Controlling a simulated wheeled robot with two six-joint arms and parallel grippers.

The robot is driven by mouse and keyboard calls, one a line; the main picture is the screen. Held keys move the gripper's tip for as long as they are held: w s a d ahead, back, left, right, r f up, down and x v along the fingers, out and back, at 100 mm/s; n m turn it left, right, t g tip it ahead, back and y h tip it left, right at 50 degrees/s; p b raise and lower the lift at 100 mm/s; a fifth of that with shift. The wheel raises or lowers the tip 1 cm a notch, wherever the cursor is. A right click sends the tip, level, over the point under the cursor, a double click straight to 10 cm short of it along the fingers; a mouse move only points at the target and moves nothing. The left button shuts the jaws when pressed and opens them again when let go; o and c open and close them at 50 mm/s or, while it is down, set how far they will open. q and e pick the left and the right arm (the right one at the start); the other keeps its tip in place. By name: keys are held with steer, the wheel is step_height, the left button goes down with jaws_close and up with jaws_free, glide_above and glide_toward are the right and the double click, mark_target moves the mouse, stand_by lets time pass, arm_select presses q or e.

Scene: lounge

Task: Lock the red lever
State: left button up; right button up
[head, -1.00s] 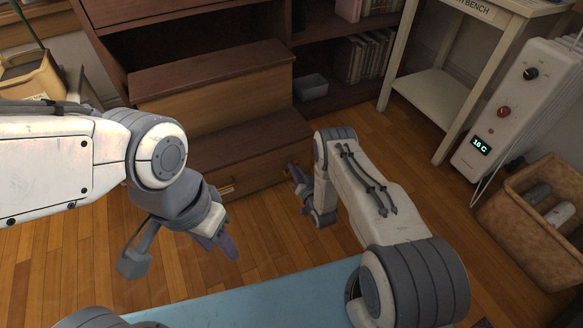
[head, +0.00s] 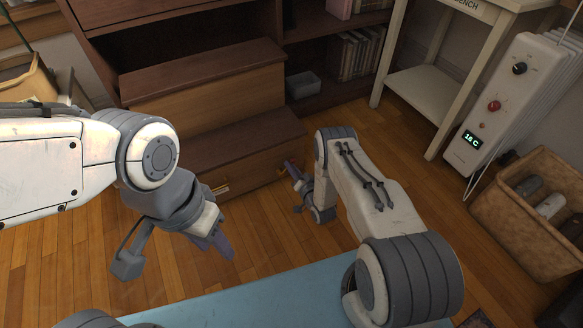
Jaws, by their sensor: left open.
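I cannot make out a lever for certain. A small reddish bit (head: 285,171) shows beside my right gripper (head: 297,184), at the right end of the lower drawer front; it is too small to tell what it is. My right gripper points toward the brown drawer unit (head: 245,150), and its arm hides part of it, so its jaws are unclear. My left gripper (head: 222,243) is open, pointing down over the wooden floor in front of the drawers, with nothing seen in it. A brass-coloured handle (head: 221,189) shows just beyond it.
A white heater (head: 477,150) with a red knob (head: 493,106) and a "16 C" display stands at the right. A brown basket (head: 520,225) is beside it. A white bench (head: 425,85) and bookshelf (head: 340,100) stand behind. Wooden floor lies between.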

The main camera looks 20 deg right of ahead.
steer(key=o, duration=0.4)
steer(key=shift+c, duration=0.2)
steer(key=shift+s, duration=0.1)
steer(key=p+v, duration=0.5)
steer(key=v, duration=0.5)
steer(key=shift+s+p, duration=0.15)
steer(key=shift+p, duration=0.15)
